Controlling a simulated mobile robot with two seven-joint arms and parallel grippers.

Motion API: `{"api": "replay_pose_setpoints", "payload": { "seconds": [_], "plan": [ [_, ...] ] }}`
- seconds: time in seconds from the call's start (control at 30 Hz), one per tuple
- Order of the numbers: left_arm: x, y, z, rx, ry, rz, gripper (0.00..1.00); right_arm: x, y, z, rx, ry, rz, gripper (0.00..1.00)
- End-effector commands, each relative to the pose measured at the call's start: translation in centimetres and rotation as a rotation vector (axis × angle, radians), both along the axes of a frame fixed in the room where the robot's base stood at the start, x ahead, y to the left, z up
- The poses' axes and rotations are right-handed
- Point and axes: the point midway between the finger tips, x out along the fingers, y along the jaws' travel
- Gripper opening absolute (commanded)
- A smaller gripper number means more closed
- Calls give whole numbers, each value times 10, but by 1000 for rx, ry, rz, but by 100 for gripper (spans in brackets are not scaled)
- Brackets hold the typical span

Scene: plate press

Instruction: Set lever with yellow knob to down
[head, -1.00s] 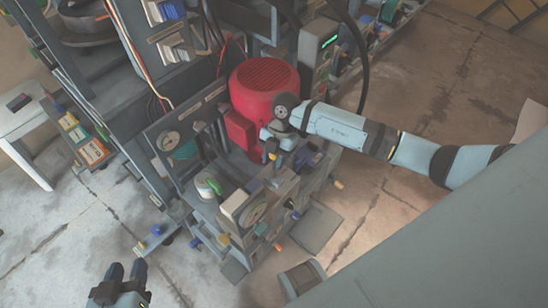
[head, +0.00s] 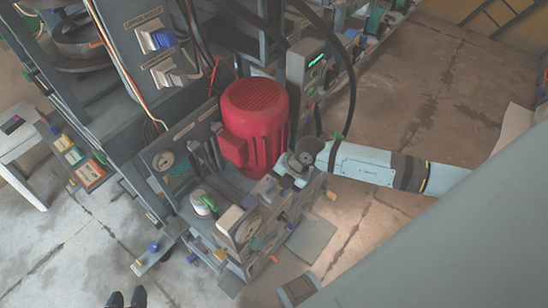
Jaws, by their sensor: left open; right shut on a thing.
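I cannot tell which one belongs to the task's lever, nor how that lever is set. My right gripper (head: 278,186) reaches in from the right, just below the red motor, over the front block. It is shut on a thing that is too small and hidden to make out. My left gripper (head: 126,299) is open at the bottom edge, apart from the machine and mostly cut off.
The red motor (head: 256,115) stands behind my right gripper. A black cable hangs beside the control box (head: 308,68). Concrete floor (head: 400,60) is free at upper right.

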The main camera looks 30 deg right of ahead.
Motion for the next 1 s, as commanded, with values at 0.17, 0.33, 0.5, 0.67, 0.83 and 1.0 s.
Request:
{"api": "replay_pose_setpoints", "payload": {
  "seconds": [0.17, 0.33, 0.5, 0.67, 0.83, 1.0],
  "plan": [
    [-1, 3, 0, 14, 16, 2, 43, -6, -3, -1, -2, 6, -2, 0],
    [-1, 4, 0, 18, 18, 2, 43, -9, -3, -5, -2, 7, 0, 0],
    [-2, 3, -2, 20, 20, 1, 43, -10, -3, -6, -2, 8, 0, 0],
    [-2, 3, -3, 19, 22, 1, 43, -10, -3, -7, -3, 9, 0, 0],
    [-3, 2, -3, 18, 22, -1, 43, -10, -3, -7, -3, 9, 0, 54],
    [-3, 2, -1, 16, 19, 0, 43, -10, -3, -6, -2, 7, 0, 54]
  ]
}}
